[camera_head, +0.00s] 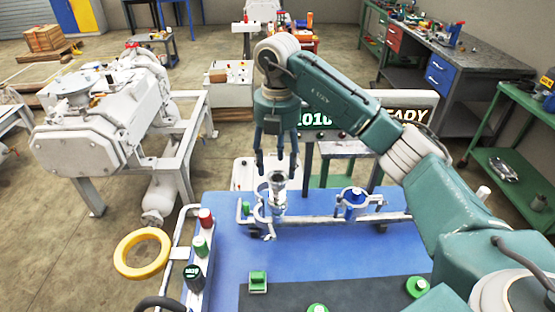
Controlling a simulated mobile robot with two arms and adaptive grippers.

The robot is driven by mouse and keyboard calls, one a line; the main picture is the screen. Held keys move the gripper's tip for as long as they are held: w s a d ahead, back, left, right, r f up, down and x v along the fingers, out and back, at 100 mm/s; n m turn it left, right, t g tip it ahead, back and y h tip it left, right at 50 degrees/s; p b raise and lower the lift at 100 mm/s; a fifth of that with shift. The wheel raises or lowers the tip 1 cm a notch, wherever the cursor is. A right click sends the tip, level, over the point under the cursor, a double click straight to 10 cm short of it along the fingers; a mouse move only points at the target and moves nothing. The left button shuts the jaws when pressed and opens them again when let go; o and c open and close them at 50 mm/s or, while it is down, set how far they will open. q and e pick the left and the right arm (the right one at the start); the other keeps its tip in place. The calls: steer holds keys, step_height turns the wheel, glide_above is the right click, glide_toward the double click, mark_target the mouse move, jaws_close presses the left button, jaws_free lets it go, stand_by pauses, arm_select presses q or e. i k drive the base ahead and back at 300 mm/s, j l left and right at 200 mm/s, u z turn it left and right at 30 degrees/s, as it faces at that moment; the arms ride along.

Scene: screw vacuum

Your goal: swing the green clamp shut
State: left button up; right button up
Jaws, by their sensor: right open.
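My right gripper (276,168) comes in from the right and points down. A silver cylindrical fitting (278,190) stands upright on the blue bench, just below the fingertips. A grey clamp with a small green handle (245,208) sits at the left side of this fitting. How far the clamp stands open is too small to tell. The gripper is above and slightly right of the green handle, apart from it. My left gripper is not in view.
A similar clamp with a blue knob (354,197) stands to the right on the same rail. A green block (258,281) and a round green piece (417,286) lie at the front. Buttons and a yellow ring (142,253) are at the left edge.

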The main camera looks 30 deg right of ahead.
mark_target(264, 224)
steer(key=k+j, duration=0.5)
steer(key=k, duration=0.15)
steer(key=k+j, duration=0.5)
steer(key=k, duration=0.2)
